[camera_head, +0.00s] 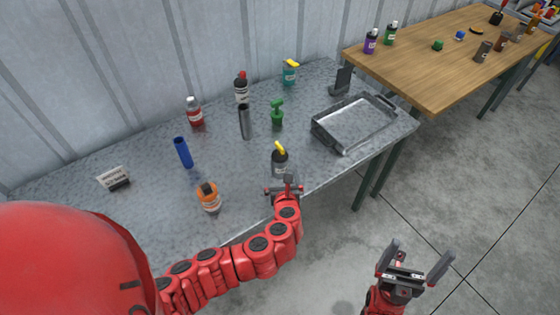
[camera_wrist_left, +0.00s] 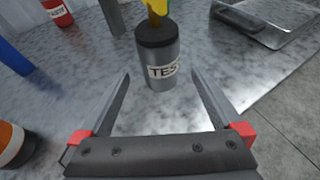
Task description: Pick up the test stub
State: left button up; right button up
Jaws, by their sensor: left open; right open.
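The test stub is a short dark grey cylinder (camera_head: 280,161) with a black upper part, a yellow piece on top and a white label. It stands upright on the grey metal table (camera_head: 150,215) near the front edge. In the left wrist view the test stub (camera_wrist_left: 162,62) shows "TES" on its label, ahead of the fingertips. My left gripper (camera_head: 284,186) is open and empty, just in front of the stub. It also shows in the left wrist view (camera_wrist_left: 163,80), its fingers spread either side of the stub's line. My right gripper (camera_head: 418,252) is open and empty over the floor.
A grey tube (camera_head: 244,122) and green bottle (camera_head: 277,114) stand behind. A metal tray (camera_head: 352,145) lies to the right. A wooden table (camera_head: 440,80) stands further right.

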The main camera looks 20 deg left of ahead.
aim_at(281, 170)
pick_arm(q)
jog(key=shift+w+a+f, duration=0.2)
jog(key=shift+w+a, duration=0.1)
jog(key=shift+w, duration=0.05)
jog(key=shift+w+a+p, duration=0.1)
jog(key=shift+w+p, duration=0.35)
jog(key=shift+w, duration=0.05)
jog(key=p+x, duration=0.1)
jog(key=x, duration=0.2)
jog(key=shift+r, duration=0.15)
jog(key=shift+w+a+f, duration=0.2)
jog(key=shift+w+f, duration=0.2)
jog(key=shift+w, duration=0.1)
jog(key=c, duration=1.5)
